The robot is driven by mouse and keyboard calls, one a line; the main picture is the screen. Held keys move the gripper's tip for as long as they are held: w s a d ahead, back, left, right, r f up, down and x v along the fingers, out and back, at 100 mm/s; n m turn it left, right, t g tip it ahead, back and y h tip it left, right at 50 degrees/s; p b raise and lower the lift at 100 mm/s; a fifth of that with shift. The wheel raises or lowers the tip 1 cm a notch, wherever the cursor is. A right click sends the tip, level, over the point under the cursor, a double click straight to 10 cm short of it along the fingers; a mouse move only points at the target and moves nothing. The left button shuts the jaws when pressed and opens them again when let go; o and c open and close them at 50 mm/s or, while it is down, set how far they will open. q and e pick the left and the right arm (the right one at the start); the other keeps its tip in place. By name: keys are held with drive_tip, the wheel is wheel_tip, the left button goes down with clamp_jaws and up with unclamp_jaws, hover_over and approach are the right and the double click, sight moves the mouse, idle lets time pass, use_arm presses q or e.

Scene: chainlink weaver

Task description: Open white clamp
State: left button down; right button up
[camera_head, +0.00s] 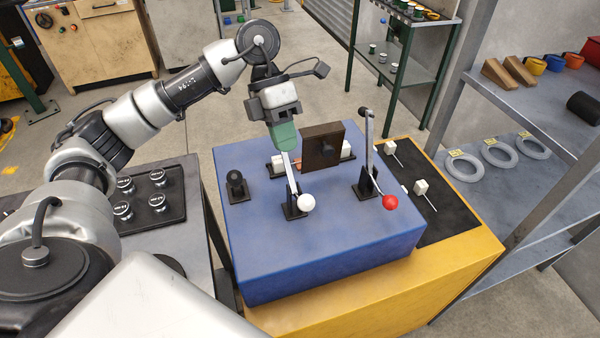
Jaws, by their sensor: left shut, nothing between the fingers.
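The white clamp (292,186) stands on the blue block (330,240), near its front middle. It has a black base, a pale lever bar tilted up and back, and a white ball (306,202) at its lower front. My left gripper (286,150), with green fingers, comes down from above to the top of this lever bar. It is shut with nothing between its fingers. It hides the lever's upper end, and I cannot tell whether it touches the bar. My right gripper is not in view.
The red-ball clamp (368,165) stands to the right, its lever upright. A dark brown plate (322,146) stands close behind the white clamp. A black knob (236,186) is at the block's left. White rings (463,167) lie on a grey shelf at right.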

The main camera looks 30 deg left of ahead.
sight(303, 201)
use_arm(q)
drive_tip(key=d+p+x, duration=0.1)
drive_tip(key=p+x, duration=0.1)
drive_tip(key=x, duration=0.6)
drive_tip(key=shift+s+r+p, duration=0.25)
drive_tip(key=shift+r+p, duration=0.05)
drive_tip(key=shift+r, duration=0.05)
drive_tip(key=shift+a, duration=0.1)
drive_tip(key=shift+s+d+f+b, duration=0.2)
drive_tip(key=shift+d+b, duration=0.05)
drive_tip(key=shift+b, duration=0.3)
drive_tip(key=shift+t+y, duration=0.3)
drive_tip(key=shift+s+d+f+b, duration=0.2)
drive_tip(key=shift+f+b, duration=0.1)
drive_tip(key=shift+b, duration=0.2)
drive_tip(key=f+b, duration=0.1)
drive_tip(key=b, duration=0.1)
drive_tip(key=s+d+f+b, duration=0.1)
drive_tip(key=b, duration=0.1)
drive_tip(key=s+d+f+b, duration=0.1)
drive_tip(key=b, duration=0.1)
drive_tip(key=shift+d+f+b, duration=0.15)
drive_tip(key=shift+f+b, duration=0.15)
drive_tip(key=shift+b, duration=0.1)
